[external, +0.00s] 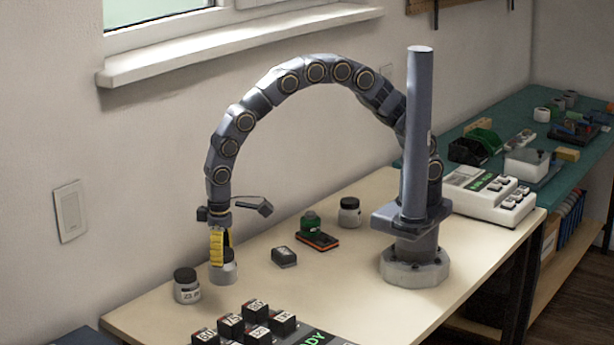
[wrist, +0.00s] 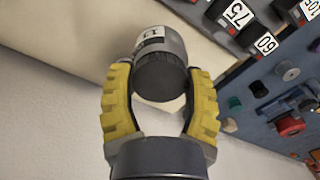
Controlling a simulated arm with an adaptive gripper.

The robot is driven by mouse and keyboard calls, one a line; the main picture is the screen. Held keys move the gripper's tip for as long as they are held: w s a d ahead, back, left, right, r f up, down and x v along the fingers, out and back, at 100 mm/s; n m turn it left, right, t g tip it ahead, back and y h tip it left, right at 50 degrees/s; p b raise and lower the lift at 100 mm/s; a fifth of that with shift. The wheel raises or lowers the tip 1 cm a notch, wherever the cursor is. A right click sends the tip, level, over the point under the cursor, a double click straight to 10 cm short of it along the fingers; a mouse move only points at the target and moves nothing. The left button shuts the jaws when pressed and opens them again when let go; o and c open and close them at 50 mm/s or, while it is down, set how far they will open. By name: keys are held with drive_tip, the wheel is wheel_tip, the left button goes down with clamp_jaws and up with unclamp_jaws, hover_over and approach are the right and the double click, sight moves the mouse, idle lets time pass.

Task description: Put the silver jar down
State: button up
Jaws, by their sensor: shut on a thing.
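The silver jar (external: 223,274) is a small grey jar with a dark lid, near the left end of the wooden table. My gripper (external: 220,256) points down over it, with its yellow fingers shut around its upper part. In the wrist view, the two ribbed yellow fingers of my gripper (wrist: 159,78) lie on either side of the jar's dark lid (wrist: 160,77). The grey body with a white label (wrist: 152,36) shows beyond it. The jar looks upright and at or very near the tabletop; I cannot tell whether it touches.
A second dark-lidded jar (external: 187,289) stands close by on the left. Several numbered black blocks (external: 230,326) sit at the front. A small dark box (external: 284,257), a green-topped item (external: 316,236) and another jar (external: 349,213) stand to the right.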

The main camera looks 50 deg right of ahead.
drive_tip(key=w+a+f, duration=0.1)
drive_tip(key=f, duration=0.1)
drive_tip(key=a+f, duration=0.2)
drive_tip(key=w+a+f, duration=0.1)
drive_tip(key=a+f, duration=0.1)
drive_tip(key=shift+w+a+f, duration=0.15)
drive_tip(key=shift+w+f, duration=0.1)
drive_tip(key=shift+w, duration=0.1)
drive_tip(key=shift+f, duration=1.45)
drive_tip(key=shift+f, duration=0.2)
drive_tip(key=o, duration=1.1)
drive_tip(key=shift+c, duration=0.2)
drive_tip(key=shift+r, duration=0.1)
